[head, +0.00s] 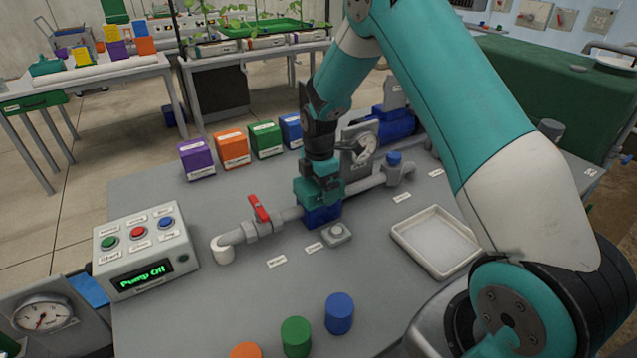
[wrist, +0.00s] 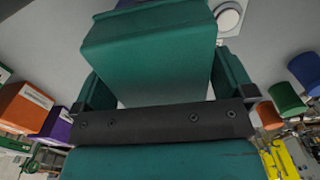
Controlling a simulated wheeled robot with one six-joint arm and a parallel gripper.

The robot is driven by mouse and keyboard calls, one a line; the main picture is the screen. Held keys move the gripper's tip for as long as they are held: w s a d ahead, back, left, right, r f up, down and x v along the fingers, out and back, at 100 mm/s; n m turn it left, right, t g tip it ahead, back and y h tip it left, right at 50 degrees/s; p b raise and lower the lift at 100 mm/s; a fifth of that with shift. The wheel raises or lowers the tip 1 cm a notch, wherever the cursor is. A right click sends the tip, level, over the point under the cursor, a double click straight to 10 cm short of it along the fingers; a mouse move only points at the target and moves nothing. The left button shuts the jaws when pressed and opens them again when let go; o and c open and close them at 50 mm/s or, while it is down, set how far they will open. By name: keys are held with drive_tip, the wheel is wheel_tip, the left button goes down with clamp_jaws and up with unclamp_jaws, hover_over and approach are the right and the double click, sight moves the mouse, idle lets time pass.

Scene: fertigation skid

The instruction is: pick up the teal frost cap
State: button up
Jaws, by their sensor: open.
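The teal frost cap (wrist: 150,50) is a boxy teal block that fills the upper middle of the wrist view. In the head view a teal shape (head: 318,193) just under my wrist, above a blue block (head: 322,216) on the grey pipe line, seems to be the cap, but the teal fingers blend with it. My gripper (wrist: 162,82) is open, with one finger on each side of the cap. I cannot tell whether the fingers touch it. My arm and gripper hide part of the cap in the head view.
A red-handled valve (head: 260,210) is on the pipe left of the gripper. A white tray (head: 437,242) lies to the right. Purple (head: 196,158), orange (head: 231,149) and green (head: 265,139) boxes stand behind. A control box (head: 146,250) reads "Pump Off". Coloured cylinders stand at the front.

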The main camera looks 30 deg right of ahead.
drive_tip(key=shift+f, duration=0.2)
drive_tip(key=c, duration=0.8)
drive_tip(key=shift+o, duration=0.2)
drive_tip(key=shift+r, duration=0.1)
